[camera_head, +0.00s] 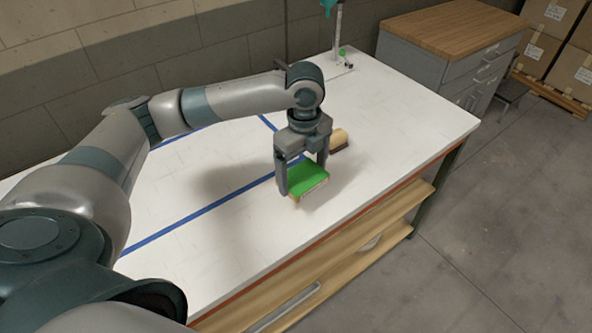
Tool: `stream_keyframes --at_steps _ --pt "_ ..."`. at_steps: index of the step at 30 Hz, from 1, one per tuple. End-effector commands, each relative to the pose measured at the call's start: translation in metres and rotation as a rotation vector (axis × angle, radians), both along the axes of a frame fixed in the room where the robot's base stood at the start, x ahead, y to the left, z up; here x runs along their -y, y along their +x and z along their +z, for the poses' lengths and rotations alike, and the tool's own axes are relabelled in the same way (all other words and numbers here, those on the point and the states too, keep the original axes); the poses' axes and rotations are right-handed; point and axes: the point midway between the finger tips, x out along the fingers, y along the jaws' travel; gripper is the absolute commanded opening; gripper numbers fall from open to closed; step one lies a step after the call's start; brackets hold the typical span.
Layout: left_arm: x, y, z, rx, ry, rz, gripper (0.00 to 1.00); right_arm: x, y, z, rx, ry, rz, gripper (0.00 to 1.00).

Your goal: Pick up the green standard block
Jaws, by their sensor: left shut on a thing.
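The green standard block (309,177) has a green top and pale, wood-coloured sides. It is between the fingers of my left gripper (304,176), which points down and is shut on it. The block is over the white table (385,165), near its front edge. I cannot tell for sure whether it touches the table or hangs a little above it. My right gripper is not in view.
A wooden brush-like object with a dark underside (339,139) lies just behind the block. Blue tape lines (205,212) cross the table. A stand with a small green part (342,52) is at the back. A wood-topped cabinet (452,30) stands beyond. The table's right part is clear.

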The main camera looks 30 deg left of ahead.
Motion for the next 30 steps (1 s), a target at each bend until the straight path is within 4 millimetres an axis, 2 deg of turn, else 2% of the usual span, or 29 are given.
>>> stream_keyframes --at_steps 7,30 --pt "0.0134 -0.0099 0.0096 0.000 0.000 -0.001 0.62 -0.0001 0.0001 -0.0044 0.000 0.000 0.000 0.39" --pt "0.0137 -0.0106 0.0099 -0.001 0.000 0.001 0.62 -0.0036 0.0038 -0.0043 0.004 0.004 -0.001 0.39"
